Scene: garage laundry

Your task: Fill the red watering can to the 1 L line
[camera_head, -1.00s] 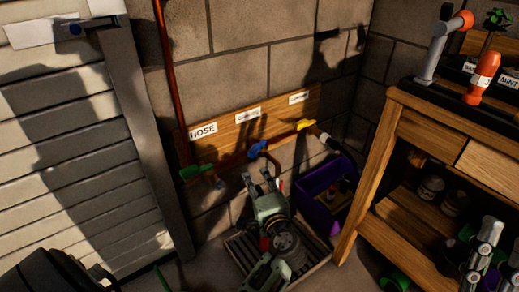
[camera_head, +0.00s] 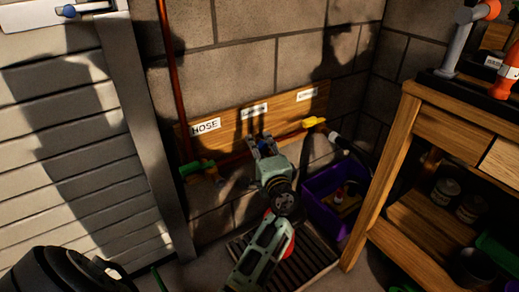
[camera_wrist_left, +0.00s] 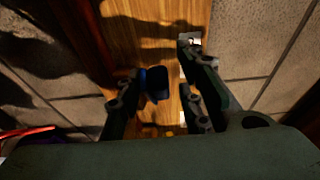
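The red watering can (camera_head: 291,243) is at floor level below the taps. My left arm hides most of it, so its water level and 1 L line cannot be seen. A red edge (camera_wrist_left: 28,132) shows at the left of the left wrist view. My left gripper (camera_head: 262,140) is raised at the middle tap on the wall. In the left wrist view its fingers (camera_wrist_left: 160,92) are apart, with the blue tap handle (camera_wrist_left: 154,84) between them, nearer the left finger. Contact cannot be told. My right gripper is not in view.
A green-handled tap (camera_head: 190,168) under the HOSE label is left, a yellow-handled one (camera_head: 313,122) right. A slatted grate (camera_head: 315,262) lies below. A purple crate (camera_head: 318,212) and wooden bench (camera_head: 405,130) stand right. A grey slatted door (camera_head: 80,150) is left.

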